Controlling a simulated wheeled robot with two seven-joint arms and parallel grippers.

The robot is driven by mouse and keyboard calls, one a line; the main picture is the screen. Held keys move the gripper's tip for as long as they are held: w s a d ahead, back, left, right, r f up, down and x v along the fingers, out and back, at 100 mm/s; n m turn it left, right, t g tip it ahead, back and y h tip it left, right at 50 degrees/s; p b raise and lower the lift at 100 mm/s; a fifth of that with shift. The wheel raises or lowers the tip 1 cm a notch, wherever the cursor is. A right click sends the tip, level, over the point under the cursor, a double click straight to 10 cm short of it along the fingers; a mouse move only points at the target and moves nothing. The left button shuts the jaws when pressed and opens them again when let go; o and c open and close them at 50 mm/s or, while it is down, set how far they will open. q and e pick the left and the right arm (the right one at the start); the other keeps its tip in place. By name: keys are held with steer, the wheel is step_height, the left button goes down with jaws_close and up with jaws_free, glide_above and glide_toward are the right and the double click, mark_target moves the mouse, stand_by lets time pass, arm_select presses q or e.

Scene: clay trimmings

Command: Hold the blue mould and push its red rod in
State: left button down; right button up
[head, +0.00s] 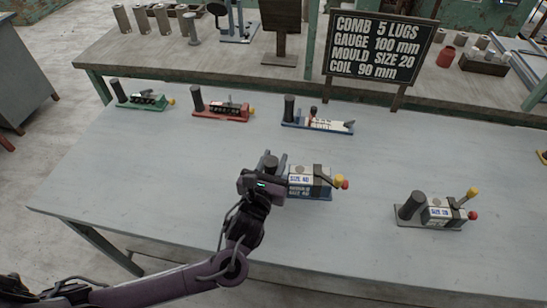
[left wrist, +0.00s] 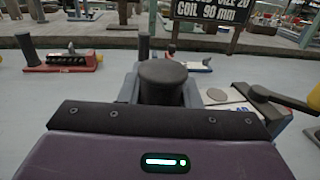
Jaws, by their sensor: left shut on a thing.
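The blue mould (head: 318,198) is on the near middle of the table, a pale box on a blue base with a "SIZE 40" label. A yellow-knobbed lever (head: 339,179) and the red end of its rod (head: 346,185) stick out at its right side. My left gripper (head: 272,163) is shut on the dark upright post at the mould's left end. The post's round top (left wrist: 163,73) shows between the fingers in the left wrist view, and part of the box shows to its right. The fingers hide the lower post. My right gripper is not in view.
A similar grey-based mould (head: 440,212) stands to the right. Along the back are a green-based device (head: 142,101), a red-based one (head: 222,109) and another blue-based one (head: 318,125). A sign (head: 380,48) stands behind them. The table (head: 150,185) is clear at left.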

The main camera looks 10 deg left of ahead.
arm_select(q)
steer(key=shift+f+b, duration=0.8)
steer(key=shift+f, duration=1)
steer(key=shift+f, duration=0.15)
steer(key=shift+f+b, duration=0.55)
steer(key=shift+f, duration=0.55)
steer(key=shift+r+p, duration=0.1)
steer(key=shift+p, duration=0.4)
steer(key=shift+f, duration=0.35)
